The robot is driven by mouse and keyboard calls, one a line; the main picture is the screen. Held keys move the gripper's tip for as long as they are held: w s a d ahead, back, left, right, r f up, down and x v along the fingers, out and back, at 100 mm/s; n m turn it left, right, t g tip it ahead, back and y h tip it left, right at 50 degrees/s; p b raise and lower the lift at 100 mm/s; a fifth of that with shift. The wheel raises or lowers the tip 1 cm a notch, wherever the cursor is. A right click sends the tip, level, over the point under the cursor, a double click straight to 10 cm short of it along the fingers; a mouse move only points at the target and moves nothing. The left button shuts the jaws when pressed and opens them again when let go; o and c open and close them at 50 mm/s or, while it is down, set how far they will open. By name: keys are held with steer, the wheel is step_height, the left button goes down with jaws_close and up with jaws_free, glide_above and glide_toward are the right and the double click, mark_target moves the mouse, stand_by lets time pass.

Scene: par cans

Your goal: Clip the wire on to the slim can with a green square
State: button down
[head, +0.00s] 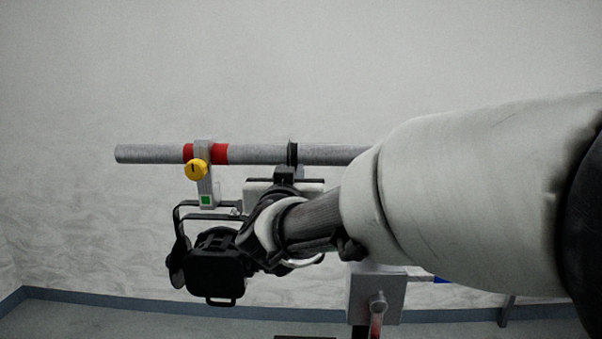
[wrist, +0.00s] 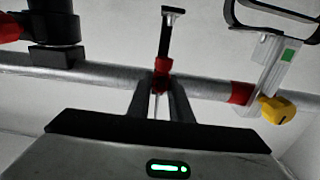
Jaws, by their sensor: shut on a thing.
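The slim can (head: 215,268) is black and hangs in its yoke at the lower left in the head view. Its silver clamp (head: 205,188) has a green square (head: 205,200) and a yellow knob (head: 195,169), and sits on the pipe. In the wrist view the clamp (wrist: 264,75) and part of the black yoke (wrist: 275,22) are at the upper right. My gripper (wrist: 161,90) is shut on a red and black clip piece (wrist: 162,68), with a thin bright wire (wrist: 155,104) between the fingers. It is beside the clamp, apart from it. The wire's far end is hidden.
A grey horizontal pipe (head: 150,153) with red bands runs behind my gripper. Another black fixture (wrist: 55,42) is on it at the left in the wrist view. A silver plate (head: 376,296) hangs below my arm. The wall behind is plain; open space lies left.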

steer(key=shift+f+b, duration=0.75)
steer(key=shift+f, duration=0.3)
steer(key=shift+w+a+f+p, duration=0.15)
steer(key=shift+a+p, duration=0.95)
steer(key=shift+a, duration=1.9)
steer(key=shift+w+a+f+p, duration=0.1)
steer(key=shift+a+p, duration=1)
steer(key=shift+a, duration=1.9)
steer(key=shift+f+b, duration=0.7)
steer(key=shift+f, duration=0.6)
steer(key=c, duration=1.5)
jaws_free()
